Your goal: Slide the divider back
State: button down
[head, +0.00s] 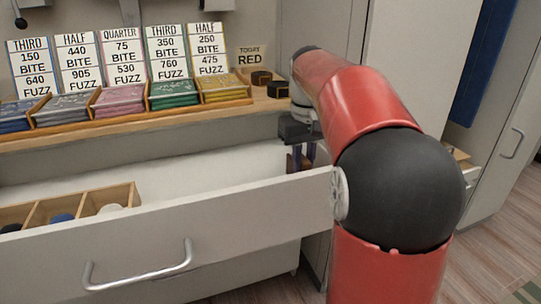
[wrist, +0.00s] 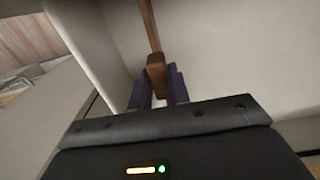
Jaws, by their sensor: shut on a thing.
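The divider (wrist: 153,32) is a thin brown wooden strip with a thicker block at its near end, seen inside the pale drawer in the wrist view. My gripper (wrist: 158,84) has its two purple fingers on either side of that block and is shut on it. In the head view my gripper (head: 301,160) reaches down into the right end of the open white drawer (head: 230,215). Most of the divider is hidden there by the drawer front and my arm.
A wooden compartment tray (head: 128,190) with round items sits in the drawer's left part. The drawer floor between tray and gripper looks clear. Above, a wooden shelf (head: 200,120) bears coloured packs, price cards and a "RED" sign (head: 250,57).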

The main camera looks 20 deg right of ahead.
jog(key=shift+d+p, duration=0.4)
jog(key=shift+d, duration=1.45)
jog(key=c, duration=1.3)
grip_release()
